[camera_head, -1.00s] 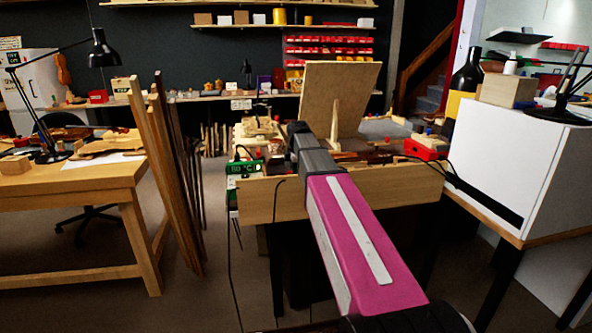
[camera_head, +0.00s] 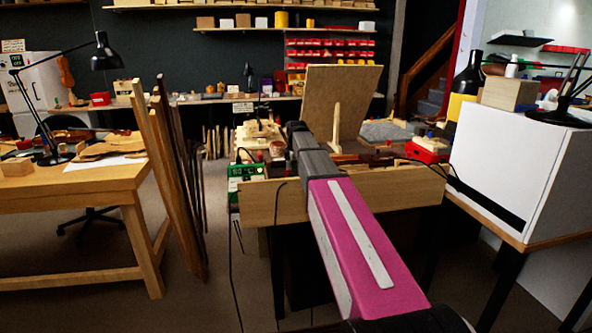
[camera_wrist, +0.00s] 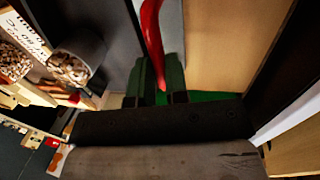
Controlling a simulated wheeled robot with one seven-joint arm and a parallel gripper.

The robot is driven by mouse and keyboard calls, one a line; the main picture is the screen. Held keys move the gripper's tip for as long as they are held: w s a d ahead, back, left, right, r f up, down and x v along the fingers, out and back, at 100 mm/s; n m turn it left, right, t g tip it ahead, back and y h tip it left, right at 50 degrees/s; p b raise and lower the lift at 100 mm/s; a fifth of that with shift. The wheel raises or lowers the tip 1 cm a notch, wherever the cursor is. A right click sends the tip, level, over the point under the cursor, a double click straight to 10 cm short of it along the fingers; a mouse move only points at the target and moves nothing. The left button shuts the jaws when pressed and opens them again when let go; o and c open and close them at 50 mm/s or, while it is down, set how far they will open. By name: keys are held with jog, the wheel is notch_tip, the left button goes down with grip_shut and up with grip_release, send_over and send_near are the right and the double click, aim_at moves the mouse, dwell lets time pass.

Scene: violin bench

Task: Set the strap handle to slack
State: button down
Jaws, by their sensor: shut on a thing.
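A long, curved red piece, which looks like the strap handle (camera_wrist: 152,35), comes down from the top of the wrist view. Its lower end is between the two dark green fingers of my gripper (camera_wrist: 161,84). My gripper is shut on it. What the handle is fastened to cannot be made out. In the head view my arm covers the gripper and the handle, over the wooden bench (camera_head: 390,188).
A green box with a display (camera_head: 248,172) stands at the bench's left front. A red box (camera_head: 428,150) is at its right, and an upright board (camera_head: 345,95) behind. Leaning planks (camera_head: 165,180) stand left. A white cabinet (camera_head: 515,160) is close on the right.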

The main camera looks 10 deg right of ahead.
aim_at(296, 181)
jog(key=shift+w, duration=0.3)
jog(key=c, duration=1.1)
grip_release()
jog(key=r, duration=0.3)
jog(key=s+r, duration=0.1)
jog(key=r, duration=0.3)
jog(key=s+r, duration=0.1)
jog(key=r, duration=0.2)
jog(key=shift+r, duration=0.3)
jog(key=shift+s, duration=0.1)
